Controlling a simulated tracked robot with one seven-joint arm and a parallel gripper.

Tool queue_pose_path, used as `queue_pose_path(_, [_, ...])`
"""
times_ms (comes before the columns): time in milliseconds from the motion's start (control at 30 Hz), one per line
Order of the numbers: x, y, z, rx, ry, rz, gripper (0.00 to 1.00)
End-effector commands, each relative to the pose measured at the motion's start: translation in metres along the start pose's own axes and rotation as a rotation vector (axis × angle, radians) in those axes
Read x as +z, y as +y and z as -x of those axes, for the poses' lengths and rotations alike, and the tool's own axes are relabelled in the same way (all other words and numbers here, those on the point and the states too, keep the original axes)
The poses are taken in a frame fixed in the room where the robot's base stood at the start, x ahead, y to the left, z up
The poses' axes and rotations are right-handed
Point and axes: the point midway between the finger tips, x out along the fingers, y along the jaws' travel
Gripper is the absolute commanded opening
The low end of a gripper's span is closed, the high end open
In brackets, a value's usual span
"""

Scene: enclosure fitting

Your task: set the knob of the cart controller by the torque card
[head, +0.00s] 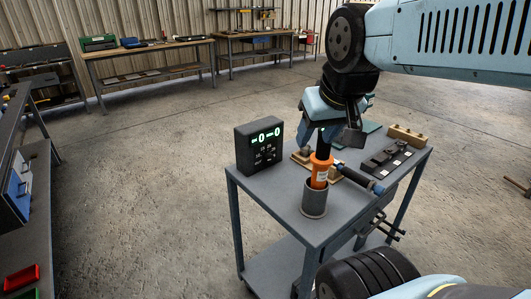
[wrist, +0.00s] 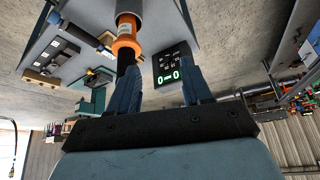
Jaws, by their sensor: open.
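The cart controller (head: 258,147) is a dark box standing upright at the left back corner of the grey cart. Its green display shows zeros and dashes, with small markings below; I cannot make out the knob. In the wrist view, the controller (wrist: 172,66) appears inverted, beyond and between my fingers. My gripper (head: 328,137) is open above the cart, right of the controller. Its spread blue fingers (wrist: 162,75) show in the wrist view, with nothing clearly held. I cannot identify the torque card.
An orange and black tool (head: 320,170) stands in a grey cup (head: 314,204), close to my gripper. A dark tray (head: 386,160) with pale labels and a wooden block (head: 407,136) lie on the cart's right. Workbenches (head: 150,55) line the back wall. Open floor surrounds the cart.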

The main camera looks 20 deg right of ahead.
Motion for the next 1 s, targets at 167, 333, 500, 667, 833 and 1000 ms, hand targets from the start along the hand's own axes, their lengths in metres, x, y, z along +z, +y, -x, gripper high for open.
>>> queue_pose_path(167, [-0.012, -0.002, -0.007, -0.002, -0.020, 0.021, 0.60])
queue_pose_path(333, [-0.040, 0.001, -0.028, -0.016, -0.064, 0.072, 0.60])
queue_pose_path(500, [-0.071, 0.000, -0.059, -0.051, -0.107, 0.132, 0.60])
queue_pose_path(667, [-0.099, 0.004, -0.091, -0.098, -0.138, 0.180, 0.60])
queue_pose_path(833, [-0.125, 0.013, -0.129, -0.159, -0.158, 0.221, 0.60])
queue_pose_path(1000, [-0.148, 0.026, -0.169, -0.226, -0.160, 0.251, 0.60])
